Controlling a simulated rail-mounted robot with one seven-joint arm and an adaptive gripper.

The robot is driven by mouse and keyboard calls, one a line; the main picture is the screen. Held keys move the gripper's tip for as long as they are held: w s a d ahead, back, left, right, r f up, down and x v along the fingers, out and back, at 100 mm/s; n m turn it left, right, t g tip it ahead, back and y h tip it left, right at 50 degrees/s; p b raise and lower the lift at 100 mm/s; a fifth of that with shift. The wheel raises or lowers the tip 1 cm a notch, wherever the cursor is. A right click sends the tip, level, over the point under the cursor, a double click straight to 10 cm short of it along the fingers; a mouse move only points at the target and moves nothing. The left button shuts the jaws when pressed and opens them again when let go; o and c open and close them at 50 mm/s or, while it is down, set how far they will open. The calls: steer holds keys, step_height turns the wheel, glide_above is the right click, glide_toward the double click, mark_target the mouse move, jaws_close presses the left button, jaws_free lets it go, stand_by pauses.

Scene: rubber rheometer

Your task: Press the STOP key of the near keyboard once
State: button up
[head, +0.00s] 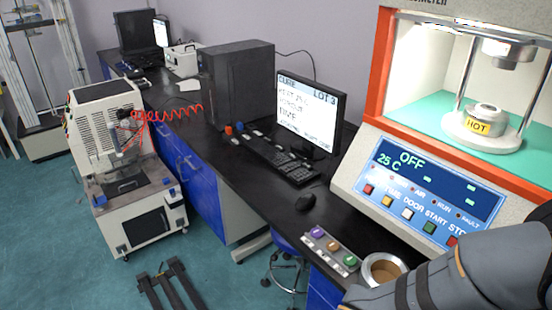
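A control panel (428,198) on the front of the rheometer bears a row of coloured keys under a blue display reading OFF and 25 C. At the right end is a red key (452,240) under a label partly cut off by my arm, reading "STO". A green key (429,227) under START is to its left. A black computer keyboard (285,165) lies on the bench in front of the monitor; no STOP lettering is readable on it. My grey arm covers the lower right corner, close to the red key.
The monitor (308,112) and computer tower (238,88) stand farther back.

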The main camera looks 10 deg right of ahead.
steer(key=shift+c, duration=1)
